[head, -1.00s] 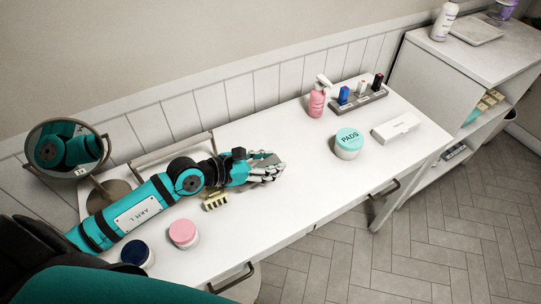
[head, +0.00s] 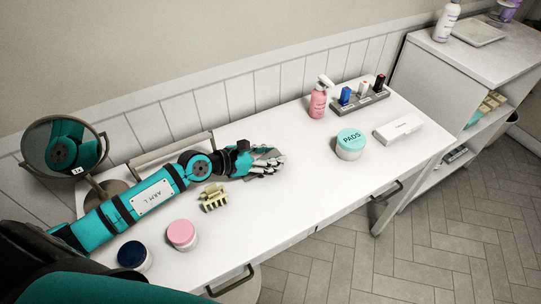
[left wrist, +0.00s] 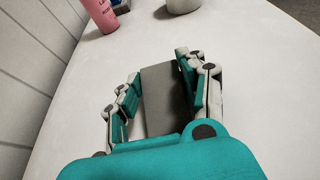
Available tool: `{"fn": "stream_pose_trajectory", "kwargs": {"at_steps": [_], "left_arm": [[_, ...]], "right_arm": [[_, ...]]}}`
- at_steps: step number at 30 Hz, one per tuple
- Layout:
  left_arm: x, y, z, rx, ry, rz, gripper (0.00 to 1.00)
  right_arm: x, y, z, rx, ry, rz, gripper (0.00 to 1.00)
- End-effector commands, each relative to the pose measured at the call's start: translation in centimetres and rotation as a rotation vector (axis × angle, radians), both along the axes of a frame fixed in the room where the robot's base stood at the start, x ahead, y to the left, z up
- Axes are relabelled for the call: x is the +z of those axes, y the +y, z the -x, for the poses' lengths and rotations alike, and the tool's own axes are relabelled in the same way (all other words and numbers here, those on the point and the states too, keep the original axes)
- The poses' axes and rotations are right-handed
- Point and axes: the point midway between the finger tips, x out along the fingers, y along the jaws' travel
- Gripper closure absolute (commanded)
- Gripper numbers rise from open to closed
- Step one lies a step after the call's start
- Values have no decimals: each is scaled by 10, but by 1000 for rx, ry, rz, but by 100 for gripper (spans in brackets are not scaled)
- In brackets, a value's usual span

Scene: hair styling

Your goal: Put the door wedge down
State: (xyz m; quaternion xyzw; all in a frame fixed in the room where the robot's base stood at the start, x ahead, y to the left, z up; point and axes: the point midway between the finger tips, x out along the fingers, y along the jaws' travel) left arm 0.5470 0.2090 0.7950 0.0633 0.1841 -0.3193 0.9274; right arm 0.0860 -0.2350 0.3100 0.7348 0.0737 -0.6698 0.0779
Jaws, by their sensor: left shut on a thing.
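The door wedge (left wrist: 163,98) is a dark grey block. It shows in the left wrist view between the fingers of my left gripper (left wrist: 158,88), which is shut on it. In the head view my left gripper (head: 268,161) is low over the white table, towards its back edge, and its fingers hide the wedge. I cannot tell whether the wedge touches the table top. My right gripper is not in view.
A cream claw clip (head: 213,198) lies beside my left forearm. A pink-lidded jar (head: 182,234) and a dark-lidded jar (head: 133,255) stand nearer. A pads jar (head: 350,143), white box (head: 398,128) and pink bottle (head: 319,99) stand farther right. Bare table lies between.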

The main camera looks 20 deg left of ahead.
Motion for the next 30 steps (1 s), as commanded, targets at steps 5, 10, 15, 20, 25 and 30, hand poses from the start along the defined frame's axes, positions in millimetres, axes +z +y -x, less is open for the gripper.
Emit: {"fn": "stream_pose_trajectory", "kwargs": {"at_steps": [5,10,15,20,25,30], "left_arm": [[-2,0,0,0,1,0,42],[-2,0,0,0,1,0,35],[0,0,0,0,1,-1,35],[5,9,11,1,2,-2,35],[17,30,38,-1,5,-6,35],[31,50,66,-2,7,-6,35]], "right_arm": [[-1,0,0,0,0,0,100],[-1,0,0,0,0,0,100],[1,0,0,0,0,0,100],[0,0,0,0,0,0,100],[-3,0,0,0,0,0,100],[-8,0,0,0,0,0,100]]}}
